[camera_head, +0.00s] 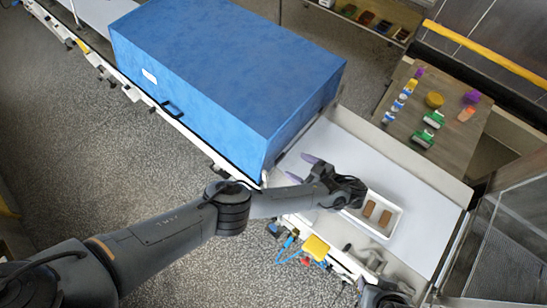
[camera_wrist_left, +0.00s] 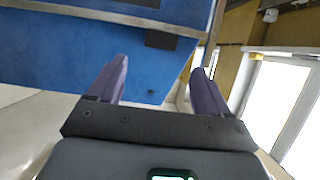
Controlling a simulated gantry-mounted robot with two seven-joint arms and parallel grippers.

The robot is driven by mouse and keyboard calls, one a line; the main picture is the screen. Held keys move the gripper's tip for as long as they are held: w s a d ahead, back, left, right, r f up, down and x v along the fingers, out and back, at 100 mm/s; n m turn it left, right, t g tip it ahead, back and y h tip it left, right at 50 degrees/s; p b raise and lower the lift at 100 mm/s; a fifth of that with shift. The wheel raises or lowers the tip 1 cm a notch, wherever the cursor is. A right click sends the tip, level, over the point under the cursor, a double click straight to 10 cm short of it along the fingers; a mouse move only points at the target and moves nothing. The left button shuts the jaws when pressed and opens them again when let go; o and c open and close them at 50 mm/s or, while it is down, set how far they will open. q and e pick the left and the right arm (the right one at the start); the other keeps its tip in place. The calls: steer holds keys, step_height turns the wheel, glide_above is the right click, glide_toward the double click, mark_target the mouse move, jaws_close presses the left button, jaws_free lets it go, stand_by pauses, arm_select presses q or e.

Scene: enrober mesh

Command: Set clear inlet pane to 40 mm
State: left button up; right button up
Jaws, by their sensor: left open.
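The blue enrober housing (camera_head: 220,70) stands over the conveyor, and its blue face (camera_wrist_left: 75,50) also fills the upper left of the left wrist view. I cannot make out the clear inlet pane with certainty in either view. My left gripper (camera_head: 301,168) is open and empty just off the housing's near right end, above the pale belt. In the left wrist view its two purple fingers (camera_wrist_left: 161,70) are apart, with the blue face beyond them. Part of my right arm shows at the bottom edge in the head view; its fingers cannot be made out.
A white tray (camera_head: 397,213) with two brown bars sits on the pale belt (camera_head: 420,186) beside my left wrist. Several small tools, one yellow (camera_head: 316,247), line the near edge. A side table (camera_head: 440,150) holds coloured bottles and green items.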

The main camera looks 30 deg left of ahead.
mark_target(281, 158)
arm_select(q)
steer(key=b+x, duration=0.1)
steer(key=x, duration=0.3)
steer(key=b+x, duration=0.2)
steer(key=x, duration=0.1)
steer(key=shift+a+f, duration=0.3)
steer(key=shift+f, duration=0.1)
steer(key=shift+w+a+f+b, duration=0.1)
steer(key=shift+w+a+b, duration=0.15)
steer(key=shift+a+b, duration=0.25)
steer(key=shift+a, duration=0.1)
steer(key=c, duration=1.4)
step_height(281, 158, up, 3)
steer(key=p, duration=0.2)
steer(key=shift+f+p, duration=0.15)
steer(key=shift+p, duration=0.15)
steer(key=o, duration=1.4)
